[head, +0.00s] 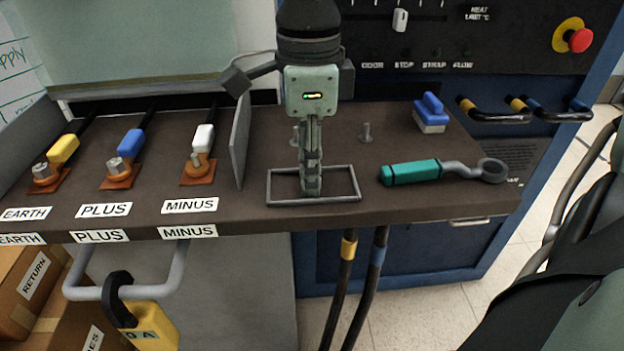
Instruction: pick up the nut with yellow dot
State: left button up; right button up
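My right gripper (311,188) points straight down at the middle of the bench, with its fingertips inside a thin grey rectangular frame (285,202) on the bench top. Its fingers line up in one narrow column from here, so the gap between them and anything in it are hidden. I cannot make out a nut with a yellow dot. Silver nuts or bolt ends show at the EARTH terminal (41,171), the PLUS terminal (115,166) and the MINUS terminal (198,160). My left gripper is not in view.
A teal-handled ring wrench (410,172) lies right of the frame. An upright bolt (366,134) and a blue-and-white block (431,113) stand behind it. A grey divider (240,140) stands left of the gripper. A yellow padlock (145,325) hangs below the front edge.

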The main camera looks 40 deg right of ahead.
grip_shut()
jog(key=shift+r, duration=0.1)
